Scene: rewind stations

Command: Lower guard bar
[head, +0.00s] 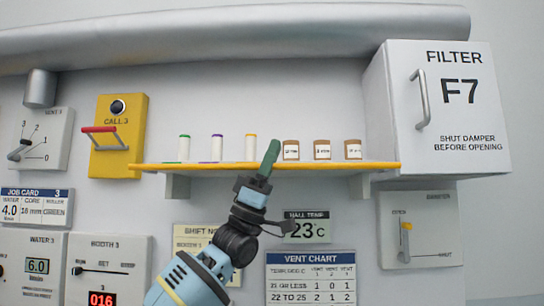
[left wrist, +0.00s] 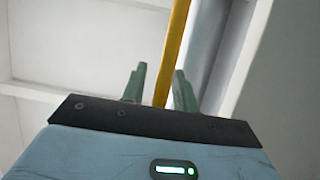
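A yellow call box (head: 118,137) marked CALL 3 hangs on the wall at the left in the head view. A red-gripped bar (head: 99,129) sticks out from it, below a round dark button (head: 118,107). I take this to be the guard bar. My left gripper (head: 271,157) is raised in front of the shelf, well to the right of the bar. In the left wrist view its green fingers (left wrist: 158,88) stand apart with nothing held. The yellow shelf edge shows between and beyond them. My right gripper is not in view.
A yellow-edged shelf (head: 207,166) bears several spools and brown-topped jars (head: 322,149). A filter box (head: 437,108) juts out at the right, above a damper panel (head: 420,229). A large pipe (head: 240,34) runs above. Wall between call box and shelf items is clear.

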